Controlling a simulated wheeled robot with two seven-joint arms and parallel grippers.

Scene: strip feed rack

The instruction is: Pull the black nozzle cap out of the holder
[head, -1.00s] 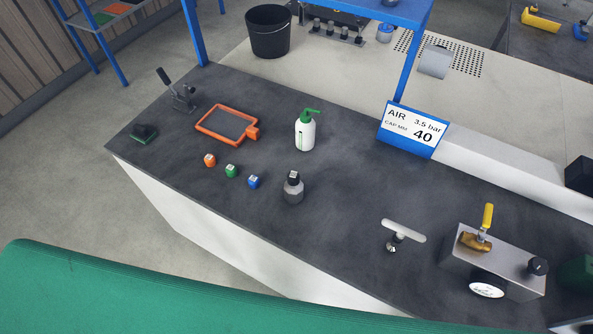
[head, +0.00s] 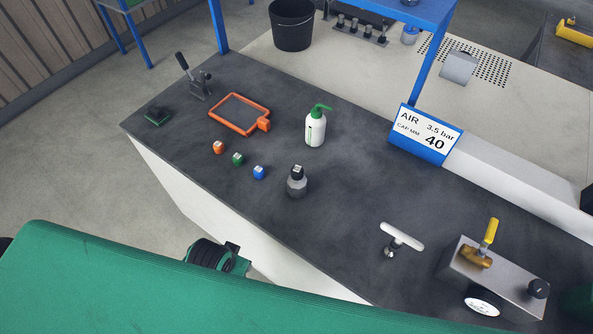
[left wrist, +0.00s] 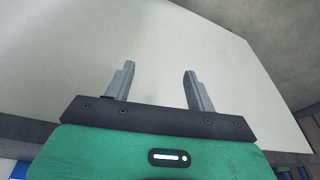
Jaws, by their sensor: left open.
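No black nozzle cap in a holder can be made out for certain. A dark rack (head: 361,28) with several upright dark pieces stands at the top of the head view, too small to identify them. A black knob (head: 538,288) sits on a grey metal block (head: 508,280) at the lower right. My left gripper (left wrist: 158,82) is open and empty in the left wrist view, before a plain white surface. In the head view only a dark and green part of my arm shows beside the bench, with no fingertips visible. My right gripper is not in view.
A blue sign (head: 424,150) stands behind.

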